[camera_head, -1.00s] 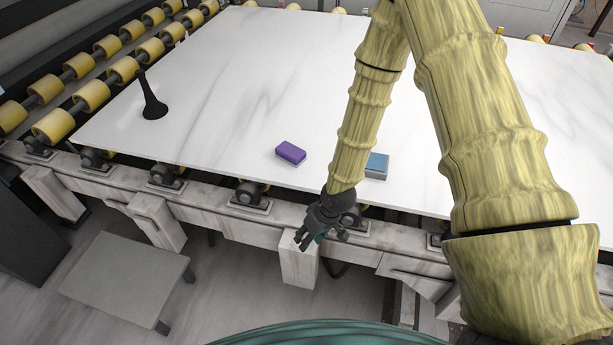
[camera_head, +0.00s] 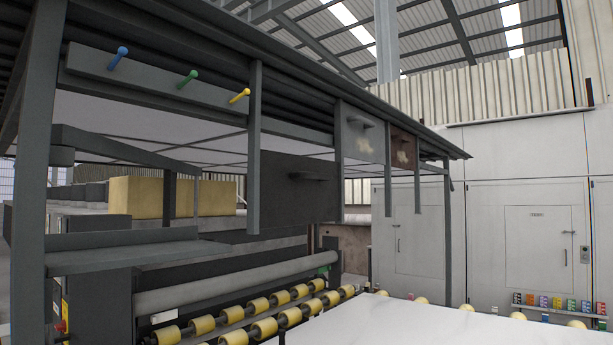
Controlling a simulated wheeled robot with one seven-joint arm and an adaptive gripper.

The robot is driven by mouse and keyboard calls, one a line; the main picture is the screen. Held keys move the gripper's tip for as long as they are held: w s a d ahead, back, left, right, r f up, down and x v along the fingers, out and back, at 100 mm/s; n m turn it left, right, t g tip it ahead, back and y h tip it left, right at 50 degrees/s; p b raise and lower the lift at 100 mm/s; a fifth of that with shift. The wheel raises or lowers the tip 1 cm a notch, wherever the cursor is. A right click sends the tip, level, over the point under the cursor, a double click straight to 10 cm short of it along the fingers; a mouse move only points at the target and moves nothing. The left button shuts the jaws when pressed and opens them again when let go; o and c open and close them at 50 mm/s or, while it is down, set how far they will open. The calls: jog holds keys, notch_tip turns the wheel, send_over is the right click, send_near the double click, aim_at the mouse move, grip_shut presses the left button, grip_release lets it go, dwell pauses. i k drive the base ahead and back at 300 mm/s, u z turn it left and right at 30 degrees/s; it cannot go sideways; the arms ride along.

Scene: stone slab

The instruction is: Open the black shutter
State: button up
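The black shutter (camera_head: 288,205) is a dark flat panel hanging between two upright posts under the canopy, left of centre. A small dark handle (camera_head: 313,176) sticks out from its upper right part. To its right hang a grey shutter (camera_head: 362,146) and a brown shutter (camera_head: 403,152), each with a handle and a pale blotch. All three panels hang down; I cannot tell whether the black one is latched. My gripper is not in this view.
Blue, green and yellow knobs (camera_head: 188,79) sit on a bar at upper left. A dark shelf (camera_head: 125,251) juts out below. Yellow rollers (camera_head: 265,326) and the white slab (camera_head: 400,320) lie below the shutters. A tan block (camera_head: 150,197) stands behind.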

aim_at(295, 190)
jog(key=u, duration=1.45)
jog(key=i, duration=1.25)
jog(key=z, duration=2.05)
